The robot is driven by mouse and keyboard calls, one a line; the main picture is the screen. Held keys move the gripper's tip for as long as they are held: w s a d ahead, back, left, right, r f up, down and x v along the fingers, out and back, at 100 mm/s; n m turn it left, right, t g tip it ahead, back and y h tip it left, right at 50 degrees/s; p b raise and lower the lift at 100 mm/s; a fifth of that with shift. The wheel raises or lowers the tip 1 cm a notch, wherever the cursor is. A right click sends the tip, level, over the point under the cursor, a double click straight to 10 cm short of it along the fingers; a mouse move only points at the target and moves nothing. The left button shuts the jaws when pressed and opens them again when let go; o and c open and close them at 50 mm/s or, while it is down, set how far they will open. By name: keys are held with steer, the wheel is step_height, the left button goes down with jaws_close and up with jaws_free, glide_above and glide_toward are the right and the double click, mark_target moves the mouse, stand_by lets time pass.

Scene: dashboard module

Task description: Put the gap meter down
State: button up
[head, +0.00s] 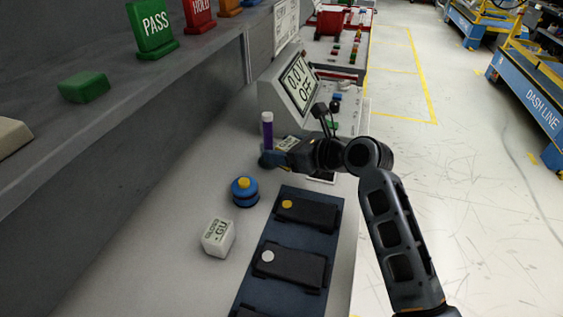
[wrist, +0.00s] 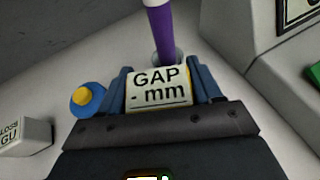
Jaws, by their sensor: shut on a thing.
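The gap meter (wrist: 158,90) is a pale block marked "GAP . mm". My gripper (wrist: 160,88) is shut on it, with a blue finger on either side in the wrist view. In the head view my gripper (head: 277,155) is over the grey bench, behind the dark tray, and the meter (head: 289,143) shows only in part beside the fingers. Whether the meter touches the bench I cannot tell.
A purple, white-capped tube (head: 267,130) stands just beyond my gripper. A blue round thing with a yellow top (head: 244,191) and a white block (head: 218,238) stand nearer. A dark tray (head: 333,222) holds black modules. A display unit (head: 290,84) reads "0.0 V OFF".

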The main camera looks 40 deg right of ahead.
mark_target(282, 174)
steer(key=shift+w+a+f, duration=0.1)
steer(key=shift+a+f, duration=0.15)
steer(key=shift+f, duration=1.85)
steer(key=shift+f, duration=0.15)
steer(key=o, duration=1.1)
steer(key=shift+o, duration=0.2)
